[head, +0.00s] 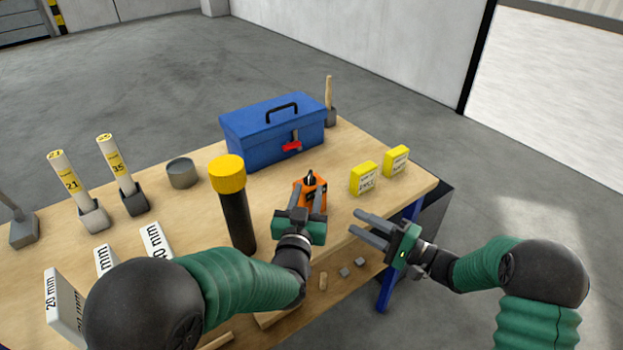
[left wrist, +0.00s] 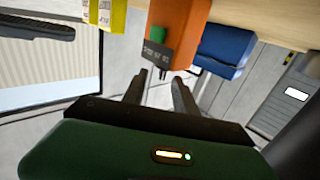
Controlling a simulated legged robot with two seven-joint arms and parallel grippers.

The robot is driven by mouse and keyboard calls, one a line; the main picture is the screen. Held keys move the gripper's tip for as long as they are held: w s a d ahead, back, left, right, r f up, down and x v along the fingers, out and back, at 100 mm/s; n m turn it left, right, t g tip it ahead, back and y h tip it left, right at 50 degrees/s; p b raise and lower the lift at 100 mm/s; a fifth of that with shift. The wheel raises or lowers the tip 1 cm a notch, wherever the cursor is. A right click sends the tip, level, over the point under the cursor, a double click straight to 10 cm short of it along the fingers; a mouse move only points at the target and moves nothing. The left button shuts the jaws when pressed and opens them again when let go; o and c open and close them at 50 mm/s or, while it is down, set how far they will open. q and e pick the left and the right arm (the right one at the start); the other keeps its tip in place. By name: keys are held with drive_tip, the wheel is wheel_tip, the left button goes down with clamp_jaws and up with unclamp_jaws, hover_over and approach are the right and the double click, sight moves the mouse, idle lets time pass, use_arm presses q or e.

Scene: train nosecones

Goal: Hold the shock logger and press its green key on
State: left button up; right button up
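The orange shock logger (head: 314,182) stands on the wooden table in front of the blue toolbox. In the left wrist view the logger (left wrist: 183,22) shows a dark label panel and a green key (left wrist: 158,35). The key's on or off state cannot be told. My left gripper (head: 308,192) is open just in front of the logger; its fingertips (left wrist: 160,78) are apart, with the logger beyond them. Contact cannot be told. My right gripper (head: 355,222) is open and empty, near the table's front right edge.
A blue toolbox (head: 262,140) stands behind the logger. Two yellow boxes (head: 364,178) (head: 397,161) stand to its right. A black tube with a yellow cap (head: 237,210) stands close to my left arm. Small blocks (head: 345,271) lie near the front edge.

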sight(309, 183)
use_arm(q)
drive_tip(key=w, duration=0.6)
drive_tip(key=shift+w+d, duration=0.2)
use_arm(e)
drive_tip(key=shift+a, duration=0.2)
use_arm(q)
drive_tip(key=shift+d, duration=0.1)
drive_tip(key=shift+c, duration=0.3)
clamp_jaws()
drive_tip(key=shift+s, duration=0.1)
use_arm(e)
clamp_jaws()
idle(2.6)
